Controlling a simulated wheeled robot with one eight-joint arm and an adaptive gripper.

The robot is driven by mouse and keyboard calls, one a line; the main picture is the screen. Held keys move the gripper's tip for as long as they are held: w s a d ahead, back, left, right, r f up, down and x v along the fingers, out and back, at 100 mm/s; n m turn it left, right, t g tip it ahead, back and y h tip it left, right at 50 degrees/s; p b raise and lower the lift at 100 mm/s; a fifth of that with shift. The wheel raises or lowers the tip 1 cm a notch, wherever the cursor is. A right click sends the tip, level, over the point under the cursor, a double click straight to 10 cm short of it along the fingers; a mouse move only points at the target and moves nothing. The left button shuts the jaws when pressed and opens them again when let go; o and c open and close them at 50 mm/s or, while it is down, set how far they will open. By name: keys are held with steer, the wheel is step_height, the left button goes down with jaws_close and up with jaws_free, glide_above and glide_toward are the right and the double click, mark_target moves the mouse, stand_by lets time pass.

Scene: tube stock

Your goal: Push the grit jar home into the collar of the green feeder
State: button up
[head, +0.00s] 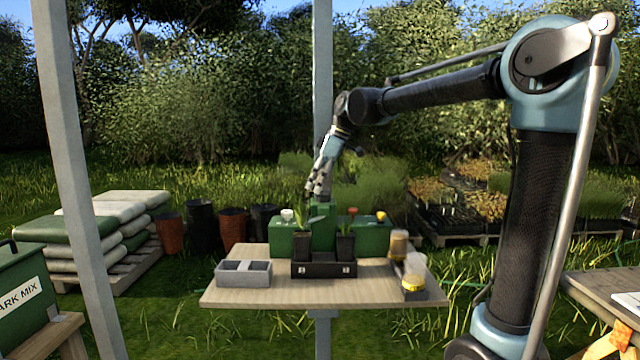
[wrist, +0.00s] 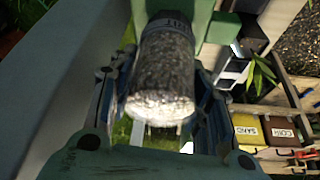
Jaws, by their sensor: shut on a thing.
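The grit jar (wrist: 163,75) is a clear jar of grey grit with a dark lettered band; it fills the upper middle of the wrist view. My gripper (wrist: 160,100) is shut on it, a finger on each side. The jar's far end meets a pale green part at the top edge; whether it is inside the collar cannot be told. The green feeder (head: 321,230) stands at the back of the table, and a green part (wrist: 222,27) of it seems to show in the wrist view. In the head view my gripper (head: 318,186) is above the feeder; the jar cannot be made out.
Two potted plants (head: 345,246) stand by a black case (head: 322,270) before the feeder. A grey two-part tray (head: 243,280) is at left on the wooden table (head: 285,297). Jars with yellow bands (head: 414,275) are at right. A grey post (head: 322,75) rises behind.

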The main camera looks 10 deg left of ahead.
steer(key=shift+f, duration=0.15)
stand_by(0.3)
steer(key=o, duration=1.2)
steer(key=shift+w, duration=0.1)
steer(key=shift+o, duration=0.2)
steer(key=v, duration=1.2)
steer(key=shift+f, duration=0.1)
